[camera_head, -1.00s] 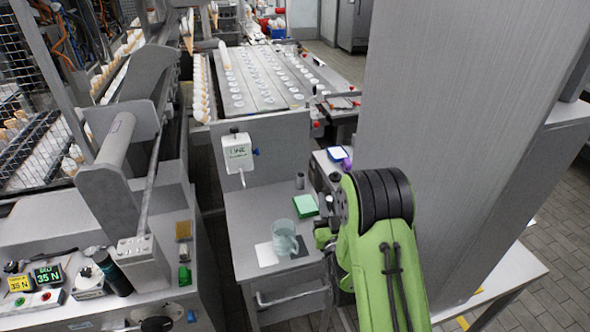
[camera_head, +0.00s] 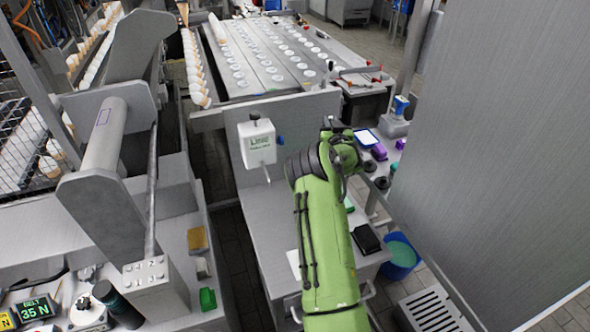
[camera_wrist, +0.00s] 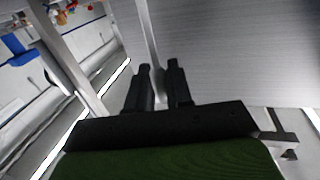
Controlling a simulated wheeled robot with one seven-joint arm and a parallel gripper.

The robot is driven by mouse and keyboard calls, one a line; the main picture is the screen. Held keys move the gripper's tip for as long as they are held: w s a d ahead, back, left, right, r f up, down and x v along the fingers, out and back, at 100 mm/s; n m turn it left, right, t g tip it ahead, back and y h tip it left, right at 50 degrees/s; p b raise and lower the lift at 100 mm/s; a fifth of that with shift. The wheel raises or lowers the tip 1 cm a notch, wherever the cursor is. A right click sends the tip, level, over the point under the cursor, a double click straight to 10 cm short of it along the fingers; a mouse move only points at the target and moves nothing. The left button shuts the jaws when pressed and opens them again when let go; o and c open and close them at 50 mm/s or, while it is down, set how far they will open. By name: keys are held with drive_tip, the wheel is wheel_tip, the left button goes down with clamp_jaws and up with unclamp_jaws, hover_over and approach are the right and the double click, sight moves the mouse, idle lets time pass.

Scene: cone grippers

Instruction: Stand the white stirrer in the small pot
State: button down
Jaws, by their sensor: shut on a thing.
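My gripper (camera_wrist: 160,78) shows in the wrist view with its two black fingers close together. A thin pale strip runs up between the fingers; I take it for the white stirrer, but it is hard to part from the background behind it. In the head view my green arm reaches forward over the small grey bench (camera_head: 268,225), and its end hides the fingers and whatever they hold. The small pot is not visible now; the arm covers that part of the bench.
A white dispenser box (camera_head: 257,142) stands at the bench's back left. A black flat object (camera_head: 367,239) lies right of my arm, with a blue bin (camera_head: 401,255) beyond it. A tall grey panel (camera_head: 500,150) fills the right.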

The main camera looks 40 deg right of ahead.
wheel_tip(320, 180, down, 9)
drive_tip(key=shift+s+b, duration=0.3)
drive_tip(key=shift+b, duration=0.1)
drive_tip(key=shift+f, duration=0.15)
drive_tip(key=shift+f, duration=0.1)
drive_tip(key=c, duration=1)
unclamp_jaws()
drive_tip(key=shift+d, duration=0.1)
